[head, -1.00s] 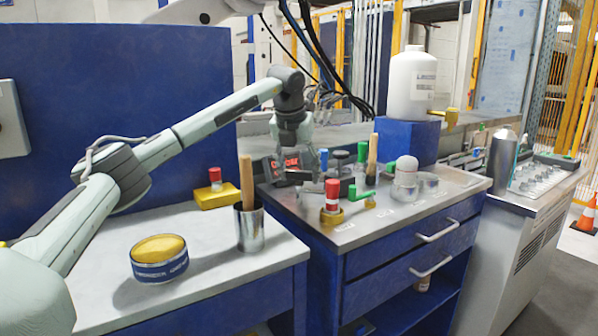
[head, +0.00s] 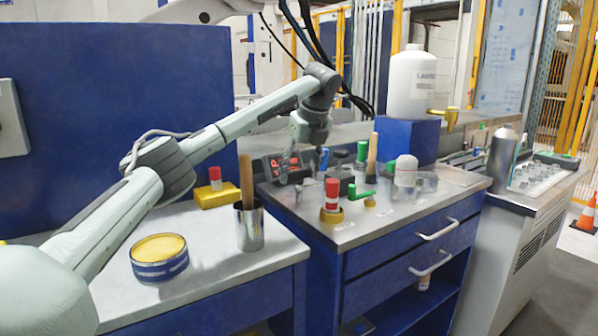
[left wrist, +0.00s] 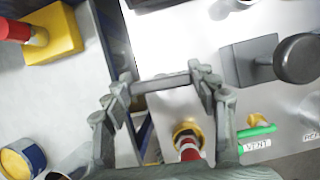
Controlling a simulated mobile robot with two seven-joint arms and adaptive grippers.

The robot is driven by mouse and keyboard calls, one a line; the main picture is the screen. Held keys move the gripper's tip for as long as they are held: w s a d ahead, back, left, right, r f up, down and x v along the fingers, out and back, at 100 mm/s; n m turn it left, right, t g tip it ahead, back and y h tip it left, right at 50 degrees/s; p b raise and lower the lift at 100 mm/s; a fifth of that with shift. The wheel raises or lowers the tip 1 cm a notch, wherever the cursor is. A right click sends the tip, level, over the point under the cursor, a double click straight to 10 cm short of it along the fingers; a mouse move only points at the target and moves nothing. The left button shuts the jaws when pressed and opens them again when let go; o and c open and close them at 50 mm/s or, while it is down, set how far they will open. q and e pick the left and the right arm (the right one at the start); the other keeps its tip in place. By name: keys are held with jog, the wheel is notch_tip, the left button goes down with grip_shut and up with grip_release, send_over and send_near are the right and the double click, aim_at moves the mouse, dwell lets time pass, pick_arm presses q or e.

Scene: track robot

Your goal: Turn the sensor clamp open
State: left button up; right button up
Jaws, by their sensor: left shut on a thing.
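My left gripper (head: 308,166) is over the back left of the metal bench top (head: 390,208). In the left wrist view my left gripper (left wrist: 168,84) is shut on a short grey bar (left wrist: 166,82) that spans between its fingers. This bar looks like part of the sensor clamp, but its body and how far it is turned cannot be told. In the head view the bar is too small to make out. My right gripper is not in view.
A red-and-white post (head: 332,198) in a brass base stands in front of the gripper. A green-handled valve (head: 360,191), a black knob (left wrist: 298,58) and a red display (head: 280,166) are close by. A white bottle (head: 412,85) stands behind on a blue box (head: 405,140).

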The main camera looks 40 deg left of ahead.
pick_arm(q)
jog(key=shift+n, duration=0.4)
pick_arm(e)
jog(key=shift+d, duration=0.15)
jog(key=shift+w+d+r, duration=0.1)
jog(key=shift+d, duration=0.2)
pick_arm(q)
jog(key=o, duration=1.2)
jog(key=shift+c, duration=0.2)
jog(key=v, duration=1.2)
jog(key=shift+w, duration=0.15)
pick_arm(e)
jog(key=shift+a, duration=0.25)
pick_arm(q)
jog(key=x, duration=1.2)
